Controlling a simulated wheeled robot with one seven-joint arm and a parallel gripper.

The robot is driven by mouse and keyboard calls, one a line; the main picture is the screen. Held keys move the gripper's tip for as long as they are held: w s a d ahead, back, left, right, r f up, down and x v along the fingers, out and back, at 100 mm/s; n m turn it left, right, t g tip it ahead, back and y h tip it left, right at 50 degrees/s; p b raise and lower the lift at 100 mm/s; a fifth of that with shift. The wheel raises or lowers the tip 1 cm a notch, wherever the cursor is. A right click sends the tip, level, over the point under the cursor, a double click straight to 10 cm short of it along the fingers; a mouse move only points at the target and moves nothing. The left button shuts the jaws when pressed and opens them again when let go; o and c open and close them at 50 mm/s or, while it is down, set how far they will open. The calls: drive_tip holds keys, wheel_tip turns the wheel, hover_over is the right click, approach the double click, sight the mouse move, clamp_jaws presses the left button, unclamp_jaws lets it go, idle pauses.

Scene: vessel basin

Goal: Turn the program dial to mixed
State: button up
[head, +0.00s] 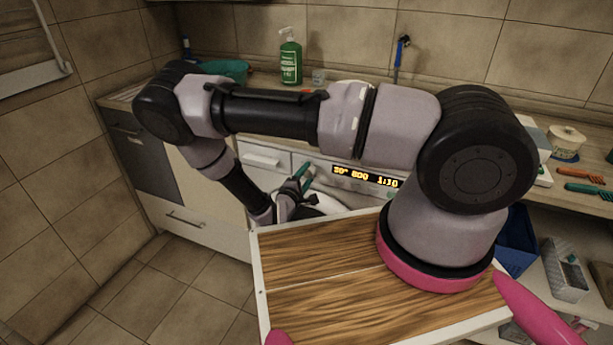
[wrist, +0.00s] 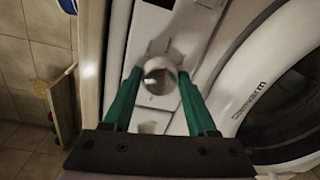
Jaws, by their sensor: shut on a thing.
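The program dial (wrist: 158,76) is a round, shiny knob on the white washing machine's panel, in the middle of the wrist view. My gripper (wrist: 158,88) has its two green fingers on either side of the dial and is shut on it. In the head view my gripper (head: 303,176) is at the left part of the machine's panel, and the dial is mostly hidden there. A lit display (head: 366,177) to its right reads about "30° 800 1:10". The dial's program marks are too small to read.
The machine's round door (wrist: 285,100) is right of the dial in the wrist view. The detergent drawer (head: 262,160) is left of my gripper. A green bottle (head: 290,58) and a teal bowl (head: 226,70) stand on the counter above. The floor at left is clear.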

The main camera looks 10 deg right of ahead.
idle(0.3)
drive_tip(key=o, duration=1.4)
drive_tip(key=shift+c, duration=0.2)
drive_tip(key=shift+s+a, duration=0.1)
drive_tip(key=v, duration=1)
drive_tip(key=shift+s, duration=0.25)
drive_tip(key=shift+a, duration=0.1)
